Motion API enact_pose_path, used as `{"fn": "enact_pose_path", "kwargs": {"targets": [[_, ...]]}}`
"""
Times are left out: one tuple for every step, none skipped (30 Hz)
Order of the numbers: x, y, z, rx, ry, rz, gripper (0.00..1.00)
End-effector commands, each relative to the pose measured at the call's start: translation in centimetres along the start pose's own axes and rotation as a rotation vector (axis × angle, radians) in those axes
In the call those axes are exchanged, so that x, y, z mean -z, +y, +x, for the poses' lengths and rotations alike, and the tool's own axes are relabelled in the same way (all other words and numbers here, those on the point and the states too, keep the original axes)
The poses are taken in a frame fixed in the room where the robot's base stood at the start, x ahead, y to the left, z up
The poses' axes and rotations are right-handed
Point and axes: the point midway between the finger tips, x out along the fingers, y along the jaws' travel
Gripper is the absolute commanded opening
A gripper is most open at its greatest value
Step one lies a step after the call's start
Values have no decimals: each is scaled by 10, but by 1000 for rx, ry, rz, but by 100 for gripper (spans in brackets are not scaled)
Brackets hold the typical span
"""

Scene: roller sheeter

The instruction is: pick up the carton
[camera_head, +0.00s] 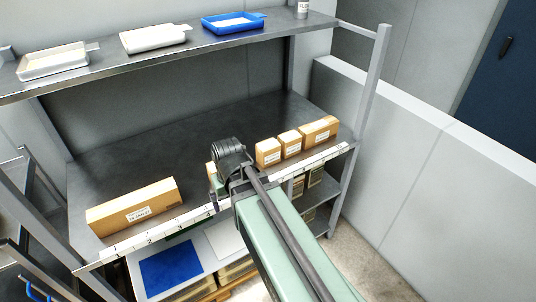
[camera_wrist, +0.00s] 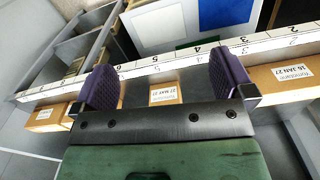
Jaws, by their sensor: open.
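Several brown cartons with white labels stand along the front of the middle shelf. A small carton (camera_head: 212,172) is mostly hidden behind my gripper (camera_head: 228,165) in the head view. In the wrist view a small carton (camera_wrist: 165,95) with a label that seems to read 27 MAY 27 shows in the gap between the two purple pads of my gripper (camera_wrist: 165,84). The jaws are wide apart and hold nothing. I cannot tell how far the carton is from the pads.
A long carton (camera_head: 132,206) lies to the left, and three smaller cartons (camera_head: 268,152) (camera_head: 290,143) (camera_head: 319,130) stand to the right. A numbered strip (camera_head: 160,236) runs along the shelf edge. The upper shelf holds trays (camera_head: 233,23). The shelf (camera_head: 190,130) behind the cartons is bare.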

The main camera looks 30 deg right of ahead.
Motion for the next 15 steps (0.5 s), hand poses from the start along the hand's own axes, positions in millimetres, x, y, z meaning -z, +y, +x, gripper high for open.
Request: {"fn": "enact_pose_path", "kwargs": {"targets": [[38, 39, 5, 13, 16, 82, 100], [59, 64, 7, 25, 35, 116, 100], [87, 102, 8, 40, 72, 148, 100], [108, 131, 9, 49, 106, 158, 100], [126, 158, 9, 56, 142, 159, 100], [146, 191, 9, 61, 189, 148, 100], [161, 212, 8, 60, 225, 131, 100], [175, 228, 6, 58, 261, 106, 100], [194, 243, 4, 51, 310, 56, 100], [207, 243, 1, 45, 345, 5, 100], [211, 242, 0, 37, 370, -37, 100], [209, 240, -2, 27, 390, -74, 100], [209, 239, -2, 21, 395, -92, 100], [209, 239, -2, 17, 396, -103, 100], [209, 239, -2, 16, 396, -108, 100]]}}
